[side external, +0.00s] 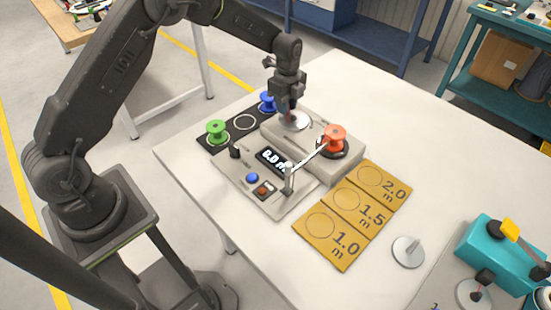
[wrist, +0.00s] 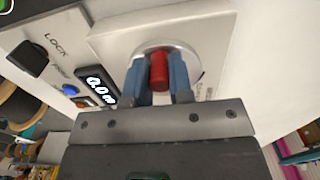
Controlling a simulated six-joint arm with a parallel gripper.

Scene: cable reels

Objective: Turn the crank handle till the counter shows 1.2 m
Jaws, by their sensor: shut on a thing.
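My gripper (side external: 289,108) is over the silver crank disc (side external: 297,122) on the machine's raised block. In the wrist view my gripper (wrist: 160,72) has its two blue fingers shut on the red crank handle (wrist: 159,73), one finger on each side. The silver disc (wrist: 166,46) shows behind the handle. The counter (side external: 272,160) reads 0.0 m, and it reads 0.0 in the wrist view (wrist: 99,87) too. My gripper hides most of the handle in the side view.
An orange reel (side external: 335,138) sits right of the crank, with a white line running to a post (side external: 289,178). Green (side external: 217,130) and blue (side external: 267,101) reels stand on a dark strip. Yellow mats (side external: 328,238) lie in front. A teal device (side external: 500,252) stands at the right.

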